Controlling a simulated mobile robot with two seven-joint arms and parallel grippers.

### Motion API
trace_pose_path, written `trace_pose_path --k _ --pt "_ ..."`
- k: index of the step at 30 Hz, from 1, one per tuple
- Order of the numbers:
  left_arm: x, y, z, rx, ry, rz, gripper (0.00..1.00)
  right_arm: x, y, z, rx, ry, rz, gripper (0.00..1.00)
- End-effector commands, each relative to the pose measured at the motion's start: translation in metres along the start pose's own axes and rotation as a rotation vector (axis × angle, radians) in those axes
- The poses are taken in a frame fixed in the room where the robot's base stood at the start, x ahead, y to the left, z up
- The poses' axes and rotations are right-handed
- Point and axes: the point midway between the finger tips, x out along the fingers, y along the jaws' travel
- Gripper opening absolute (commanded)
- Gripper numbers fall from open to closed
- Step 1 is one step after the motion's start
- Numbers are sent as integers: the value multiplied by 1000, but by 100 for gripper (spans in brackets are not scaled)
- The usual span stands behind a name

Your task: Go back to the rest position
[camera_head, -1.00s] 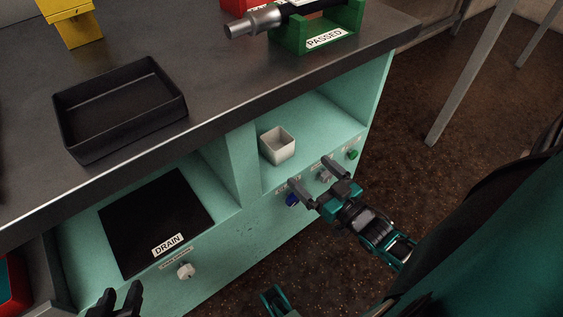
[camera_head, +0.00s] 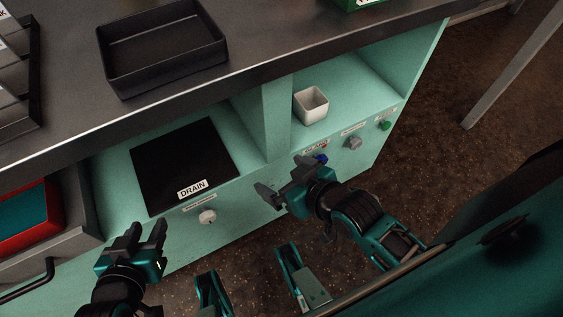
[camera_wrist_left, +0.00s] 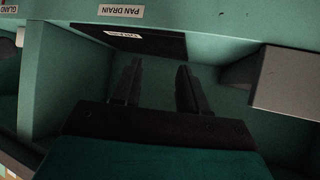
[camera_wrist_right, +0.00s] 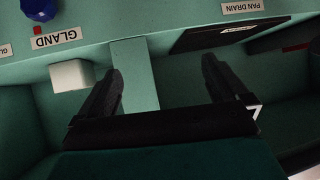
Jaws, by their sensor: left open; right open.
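My left gripper (camera_head: 141,236) is open and empty in the head view, in front of the bench's lower left part, below the drain panel. Its two fingers also show apart in the left wrist view (camera_wrist_left: 158,88), with nothing between them. My right gripper (camera_head: 280,182) is open and empty in front of the bench's control panel, left of the blue knob (camera_head: 320,159). In the right wrist view its fingers (camera_wrist_right: 160,85) are apart with nothing between them.
The dark worktop holds a black tray (camera_head: 112,68). Below it are a black DRAIN panel (camera_head: 157,190), a white knob (camera_head: 207,217), a white cup (camera_head: 311,104) on a shelf, and a green knob (camera_head: 385,125). An open drawer (camera_head: 75,215) holds a red-rimmed container (camera_head: 50,226). Floor is free at right.

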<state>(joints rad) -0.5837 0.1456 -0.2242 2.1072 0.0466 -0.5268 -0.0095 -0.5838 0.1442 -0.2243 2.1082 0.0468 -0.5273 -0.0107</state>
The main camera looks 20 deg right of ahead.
Motion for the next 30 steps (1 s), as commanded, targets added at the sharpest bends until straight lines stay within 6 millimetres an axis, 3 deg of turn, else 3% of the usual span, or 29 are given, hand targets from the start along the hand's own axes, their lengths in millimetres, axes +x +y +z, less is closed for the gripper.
trace_pose_path --k 8,10,18,30 --pt "-32 -3 -48 8 12 -16 43 -32 6 -38 -5 -5 22 100" --pt "-44 -9 -47 8 -10 -34 43 -44 9 -49 -7 -8 35 100" --pt "-82 -19 -83 17 -16 -68 43 -82 19 -84 -17 -15 68 100" --pt "-92 -24 -90 21 -14 -82 43 -92 24 -90 -22 -14 83 100"
